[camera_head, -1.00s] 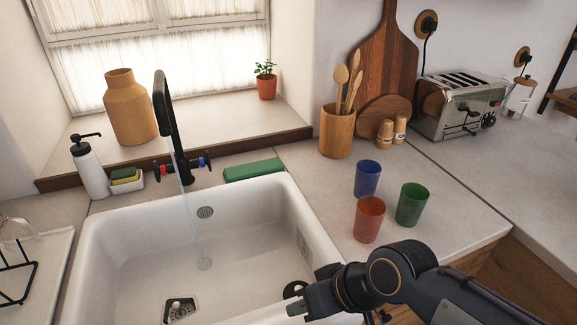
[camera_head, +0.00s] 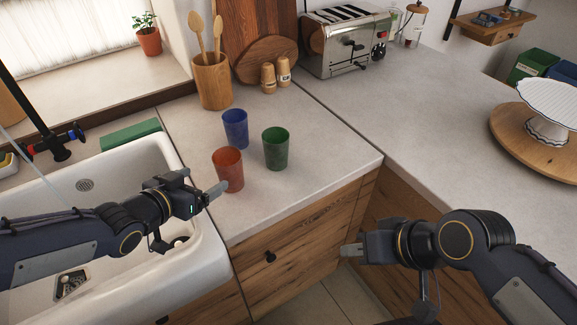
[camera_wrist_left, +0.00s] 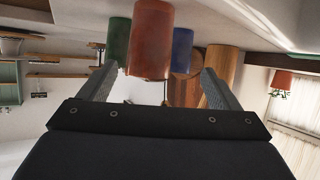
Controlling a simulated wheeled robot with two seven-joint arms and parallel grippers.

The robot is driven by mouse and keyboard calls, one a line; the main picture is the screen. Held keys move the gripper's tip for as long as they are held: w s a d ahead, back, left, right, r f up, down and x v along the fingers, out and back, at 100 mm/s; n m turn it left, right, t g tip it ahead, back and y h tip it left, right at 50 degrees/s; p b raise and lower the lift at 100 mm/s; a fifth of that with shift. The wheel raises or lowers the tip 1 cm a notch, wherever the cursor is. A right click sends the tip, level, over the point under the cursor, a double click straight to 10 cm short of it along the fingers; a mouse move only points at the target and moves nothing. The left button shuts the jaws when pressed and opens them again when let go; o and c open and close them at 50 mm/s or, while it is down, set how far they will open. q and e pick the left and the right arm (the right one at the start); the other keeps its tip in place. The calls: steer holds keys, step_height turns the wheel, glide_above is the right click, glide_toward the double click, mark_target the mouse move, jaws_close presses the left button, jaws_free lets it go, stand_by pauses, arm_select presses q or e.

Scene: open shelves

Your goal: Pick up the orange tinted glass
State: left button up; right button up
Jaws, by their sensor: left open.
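The orange tinted glass (camera_head: 228,171) stands upright on the counter, just right of the sink. A blue glass (camera_head: 235,127) stands behind it and a green glass (camera_head: 276,150) to its right. My left gripper (camera_head: 214,192) is open and empty over the sink's right edge, close to the orange glass, pointing towards it. In the left wrist view, which is upside down, the orange glass (camera_wrist_left: 151,40) lies ahead between the two open fingers (camera_wrist_left: 158,76). My right gripper (camera_head: 352,250) is in front of the wooden drawers, away from the glasses; its opening is unclear.
The white sink (camera_head: 207,262) is under my left arm. A wooden utensil holder (camera_head: 211,83), shakers (camera_head: 275,76) and a toaster (camera_head: 345,45) stand behind the glasses. The counter right of the green glass is clear. A wooden turntable (camera_head: 510,135) stands far right.

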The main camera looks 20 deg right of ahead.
mark_target(236, 159)
arm_select(q)
steer(key=d, duration=0.3)
steer(key=shift+w+f+m+h, duration=0.2)
steer(key=shift+w+m+h, duration=0.1)
steer(key=shift+h, duration=0.1)
steer(key=x, duration=0.6)
steer(key=shift+w+d, duration=0.1)
steer(key=shift+w, duration=0.45)
steer(key=shift+r, duration=0.1)
arm_select(e)
steer(key=shift+s+d+r, duration=0.15)
steer(key=shift+d, duration=0.2)
arm_select(q)
steer(key=shift+c, duration=0.2)
steer(key=c, duration=1.1)
steer(key=shift+c, duration=0.2)
steer(key=shift+r, duration=0.1)
